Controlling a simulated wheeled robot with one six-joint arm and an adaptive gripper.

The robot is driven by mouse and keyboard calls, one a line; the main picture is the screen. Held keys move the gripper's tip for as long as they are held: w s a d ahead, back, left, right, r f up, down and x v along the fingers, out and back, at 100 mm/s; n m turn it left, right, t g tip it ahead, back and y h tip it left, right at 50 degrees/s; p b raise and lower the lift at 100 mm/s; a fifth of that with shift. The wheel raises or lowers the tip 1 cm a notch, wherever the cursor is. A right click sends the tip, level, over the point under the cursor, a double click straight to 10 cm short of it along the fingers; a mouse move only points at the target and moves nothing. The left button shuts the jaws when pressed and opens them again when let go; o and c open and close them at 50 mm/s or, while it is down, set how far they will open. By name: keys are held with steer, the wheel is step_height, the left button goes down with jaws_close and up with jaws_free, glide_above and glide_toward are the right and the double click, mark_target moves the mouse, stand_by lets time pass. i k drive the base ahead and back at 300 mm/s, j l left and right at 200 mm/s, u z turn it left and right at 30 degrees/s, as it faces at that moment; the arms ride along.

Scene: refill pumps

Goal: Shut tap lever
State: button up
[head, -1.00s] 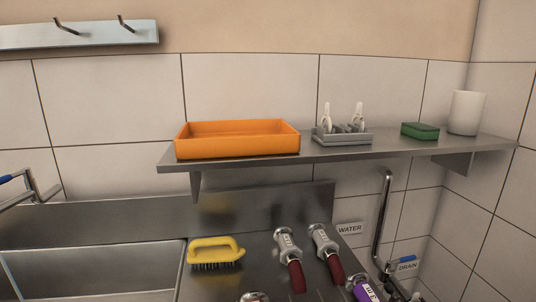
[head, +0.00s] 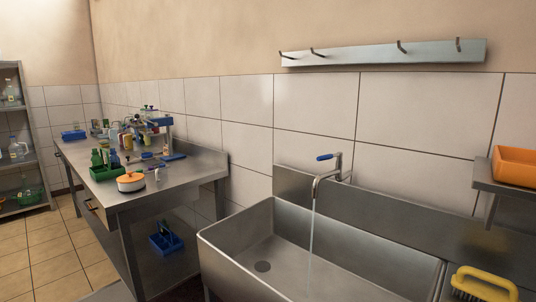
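The tap (head: 323,182) stands at the back edge of the steel sink (head: 240,215). Its lever (head: 326,157) has a blue grip and points to the left. A thin stream of water (head: 311,235) falls from the spout into the basin. The sink floor shows a round dark drain and no standing water that I can make out. My gripper is not in view.
A hook rail (head: 380,52) hangs above. A yellow brush (head: 484,283) and a shelf with an orange tray (head: 515,165) are at right.

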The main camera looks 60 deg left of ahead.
mark_target(339, 155)
steer(key=i+l+u, duration=0.15)
steer(key=u, duration=1.45)
